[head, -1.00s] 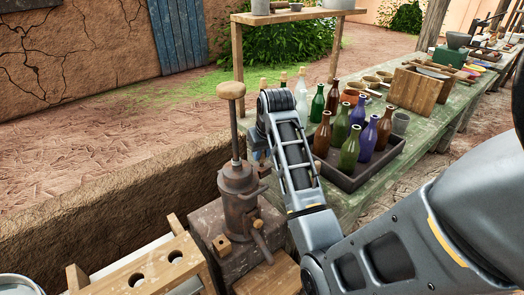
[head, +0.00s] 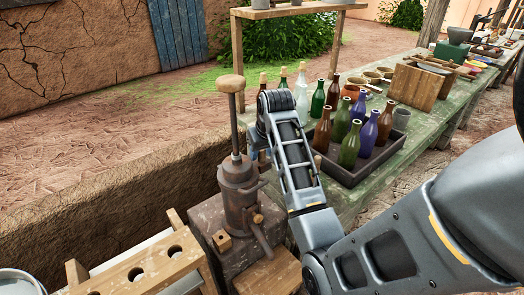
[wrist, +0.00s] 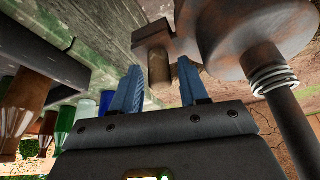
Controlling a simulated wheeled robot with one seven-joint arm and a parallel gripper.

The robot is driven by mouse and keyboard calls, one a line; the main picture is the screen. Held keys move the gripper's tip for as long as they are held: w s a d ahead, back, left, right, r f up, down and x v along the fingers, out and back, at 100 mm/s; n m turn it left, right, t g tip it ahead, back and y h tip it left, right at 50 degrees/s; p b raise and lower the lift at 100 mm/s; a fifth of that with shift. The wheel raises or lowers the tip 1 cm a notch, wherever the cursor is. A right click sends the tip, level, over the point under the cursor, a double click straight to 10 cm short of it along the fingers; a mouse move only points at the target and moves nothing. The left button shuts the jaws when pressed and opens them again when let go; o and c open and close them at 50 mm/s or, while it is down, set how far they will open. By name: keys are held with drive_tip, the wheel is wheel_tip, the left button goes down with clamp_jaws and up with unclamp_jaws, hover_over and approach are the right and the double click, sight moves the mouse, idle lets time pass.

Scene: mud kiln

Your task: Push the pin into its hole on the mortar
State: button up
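The mortar (head: 238,190) is a dark, rusty metal cylinder on a block, with a rod and round wooden knob rising from its top. In the wrist view its round body (wrist: 255,35) is close by at the upper right. A short brown pin (wrist: 159,67) sticks out of a lug (wrist: 152,35) beside that body; how deep it sits cannot be told. My gripper (wrist: 158,80) is open, its two blue fingers apart on either side of the pin's end, with gaps showing. In the head view my arm hides most of the gripper.
A dark tray (head: 350,177) of bottles stands on the green bench (head: 400,155) right of my arm. A wooden rack with round holes (head: 140,270) is at the lower left. A wooden box (head: 415,87) stands farther back. Bare ground lies left of the mortar.

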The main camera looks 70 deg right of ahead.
drive_tip(key=shift+o, duration=0.8)
drive_tip(key=v, duration=0.7)
drive_tip(key=shift+r, duration=0.4)
drive_tip(key=shift+s+a, duration=0.1)
